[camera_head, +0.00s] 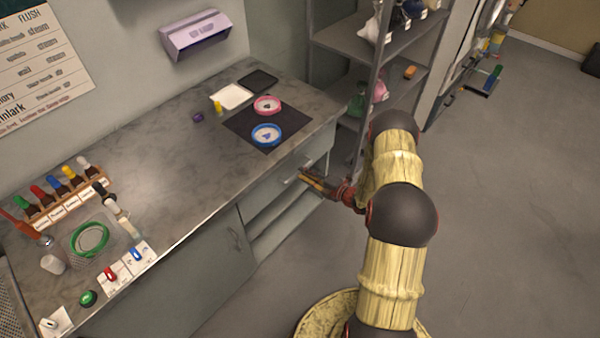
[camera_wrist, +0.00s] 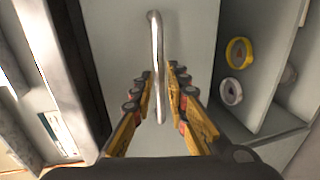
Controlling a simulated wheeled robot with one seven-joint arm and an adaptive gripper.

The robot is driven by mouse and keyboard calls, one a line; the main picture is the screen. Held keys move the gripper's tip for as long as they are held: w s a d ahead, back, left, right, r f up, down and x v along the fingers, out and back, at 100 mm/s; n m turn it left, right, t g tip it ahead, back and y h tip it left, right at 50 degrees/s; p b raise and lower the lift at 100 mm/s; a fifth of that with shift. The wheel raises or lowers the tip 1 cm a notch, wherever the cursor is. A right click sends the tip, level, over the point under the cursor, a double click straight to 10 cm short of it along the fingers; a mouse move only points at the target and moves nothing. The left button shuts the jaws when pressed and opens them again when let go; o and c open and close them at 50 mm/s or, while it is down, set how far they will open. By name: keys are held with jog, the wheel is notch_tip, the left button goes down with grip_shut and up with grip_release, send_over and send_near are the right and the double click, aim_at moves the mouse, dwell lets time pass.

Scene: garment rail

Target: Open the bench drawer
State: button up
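The bench drawer (camera_head: 268,192) is a grey-green front under the right part of the bench top. It looks flush with the bench. Its pale metal bar handle (camera_wrist: 156,45) runs up and down in the wrist view, in front of the plain drawer face (camera_wrist: 115,45). My gripper (camera_head: 305,176) is at this drawer front in the head view. In the wrist view its yellow and dark fingers stand on either side of the handle, with gaps showing, so it looks open around the bar. In the head view the fingers partly cover the handle.
The grey marbled bench top (camera_head: 165,150) holds a dark mat (camera_head: 262,140) with pink and blue round items, and a bottle rack (camera_head: 65,200). Open shelving below the drawer holds a yellow roll (camera_wrist: 238,53). A metal shelf unit (camera_head: 400,45) stands behind my arm.

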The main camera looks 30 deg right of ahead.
jog(key=shift+b+x, duration=0.3)
jog(key=shift+x, duration=1.2)
jog(key=shift+c, duration=0.6)
grip_shut()
